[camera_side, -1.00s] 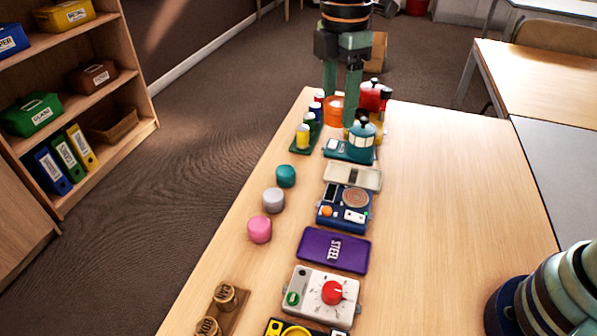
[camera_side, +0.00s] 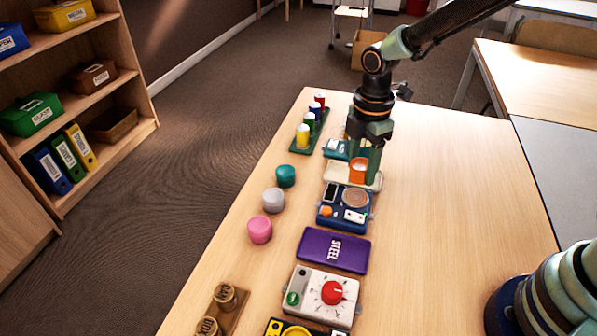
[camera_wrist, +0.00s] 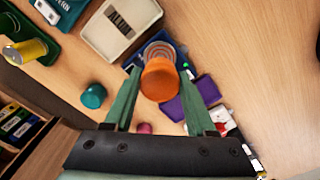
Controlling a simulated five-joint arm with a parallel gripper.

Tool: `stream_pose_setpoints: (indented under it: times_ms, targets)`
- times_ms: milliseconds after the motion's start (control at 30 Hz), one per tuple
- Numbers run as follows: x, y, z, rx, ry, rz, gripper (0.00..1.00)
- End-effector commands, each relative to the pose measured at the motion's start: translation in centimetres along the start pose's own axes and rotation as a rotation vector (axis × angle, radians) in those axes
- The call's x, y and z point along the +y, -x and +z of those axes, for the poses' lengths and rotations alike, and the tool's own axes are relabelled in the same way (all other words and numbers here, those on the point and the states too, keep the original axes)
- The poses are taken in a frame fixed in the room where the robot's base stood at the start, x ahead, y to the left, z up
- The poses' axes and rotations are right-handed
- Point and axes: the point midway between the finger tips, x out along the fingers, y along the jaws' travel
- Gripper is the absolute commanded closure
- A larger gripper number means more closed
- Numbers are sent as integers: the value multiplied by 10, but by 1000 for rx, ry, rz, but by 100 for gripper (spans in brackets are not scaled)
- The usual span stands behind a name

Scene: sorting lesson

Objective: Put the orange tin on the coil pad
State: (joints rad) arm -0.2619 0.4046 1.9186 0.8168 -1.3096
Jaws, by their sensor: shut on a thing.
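The orange tin (camera_side: 358,171) is between the fingers of my gripper (camera_side: 362,172), which is shut on it. In the side view it hangs over the pale tray unit behind the coil pad. The coil pad (camera_side: 355,197) is a copper-brown ringed disc on top of a navy-blue device (camera_side: 338,217), bare in this view. In the wrist view the orange tin (camera_wrist: 159,82) is upright-looking between the green fingers and overlaps the coil pad (camera_wrist: 160,50), so part of the pad is hidden there.
A pale tray unit (camera_side: 337,173) and a teal device (camera_side: 334,148) stand behind the navy device. A purple STEEL plate (camera_side: 334,250) lies in front. Teal (camera_side: 285,176), grey (camera_side: 273,200) and pink (camera_side: 260,229) lidded pots stand to the left. The table's right side is clear.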

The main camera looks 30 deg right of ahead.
Motion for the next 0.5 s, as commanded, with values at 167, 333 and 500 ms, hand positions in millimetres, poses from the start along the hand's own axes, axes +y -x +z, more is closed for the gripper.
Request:
stream_pose_setpoints:
  times_ms: [167, 333, 500]
  targets:
    - [0, -16, 0, 0, 0, 0, 100]
    - [0, -36, 0, -1, 0, -3, 100]
    - [0, -53, 0, 0, 0, -1, 100]
